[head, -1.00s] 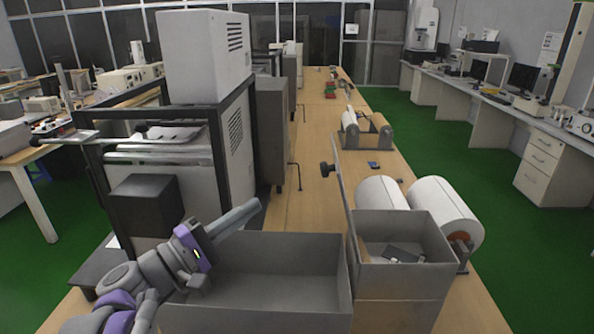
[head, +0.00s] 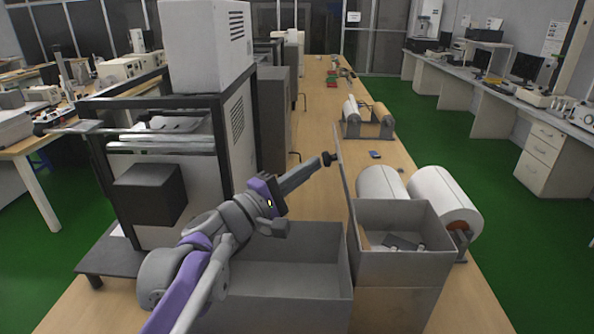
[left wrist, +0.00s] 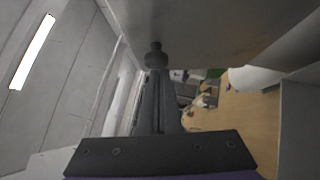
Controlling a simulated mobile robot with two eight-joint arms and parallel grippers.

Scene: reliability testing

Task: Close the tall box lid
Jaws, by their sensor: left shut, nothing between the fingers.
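The tall grey box (head: 402,270) stands at the right of the table, open at the top, with a few small dark items inside. Its lid (head: 346,185) stands upright, almost edge-on, along the box's left side. A black knob (head: 328,159) sticks out to the left from the lid. My left gripper (head: 318,165) is shut and empty, reaching over the lower box with its tips right at the knob. In the left wrist view the knob (left wrist: 155,56) is just beyond my fingertips (left wrist: 155,72). I cannot tell whether they touch. My right gripper is not in view.
A wide open grey box (head: 300,300) stands left of the tall box. White rolls (head: 440,200) on a stand sit close to its right. A large machine (head: 200,60) on a dark frame is at the left. The table is mostly clear behind the lid.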

